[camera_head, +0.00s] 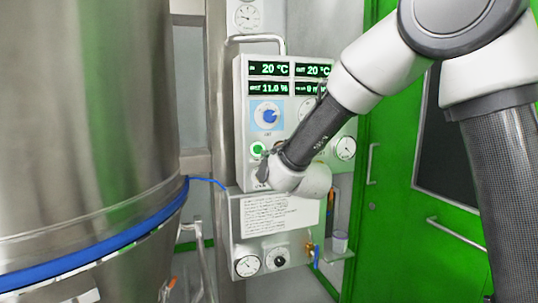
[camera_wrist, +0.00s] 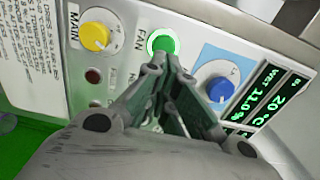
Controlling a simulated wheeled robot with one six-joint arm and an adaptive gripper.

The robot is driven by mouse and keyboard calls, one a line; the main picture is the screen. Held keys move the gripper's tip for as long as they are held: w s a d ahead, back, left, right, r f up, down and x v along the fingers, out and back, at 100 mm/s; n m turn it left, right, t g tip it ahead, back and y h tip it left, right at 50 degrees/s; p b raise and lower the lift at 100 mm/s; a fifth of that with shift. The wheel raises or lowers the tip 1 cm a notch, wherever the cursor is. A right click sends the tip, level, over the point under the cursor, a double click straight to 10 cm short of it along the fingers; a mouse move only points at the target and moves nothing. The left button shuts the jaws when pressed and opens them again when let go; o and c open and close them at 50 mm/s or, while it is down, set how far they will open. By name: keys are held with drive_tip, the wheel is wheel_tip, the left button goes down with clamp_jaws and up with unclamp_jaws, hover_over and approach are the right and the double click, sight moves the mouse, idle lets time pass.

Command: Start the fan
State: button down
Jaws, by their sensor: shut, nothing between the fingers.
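The control panel (camera_head: 243,130) is a pale box with lit displays. A round green button (camera_wrist: 162,43) with a pale ring sits beside the label FAN; it also shows in the head view (camera_head: 257,149). My gripper (camera_wrist: 170,62) is shut and empty. In the wrist view its fingertips appear just below the green button and overlap its lower edge. I cannot tell whether they touch it. In the head view my gripper (camera_head: 264,168) is in front of the panel, just below the button. My arm hides the panel's lower right part.
A yellow knob (camera_wrist: 95,35) labelled MAIN and a blue knob (camera_wrist: 218,87) flank the button. The displays read 20 °C, 20 °C and 11.0 %. A large steel vessel (camera_head: 80,120) stands at left, a green door (camera_head: 400,210) at right. Gauges (camera_head: 247,266) sit below.

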drive_tip(key=v, duration=0.8)
drive_tip(key=shift+r, duration=0.1)
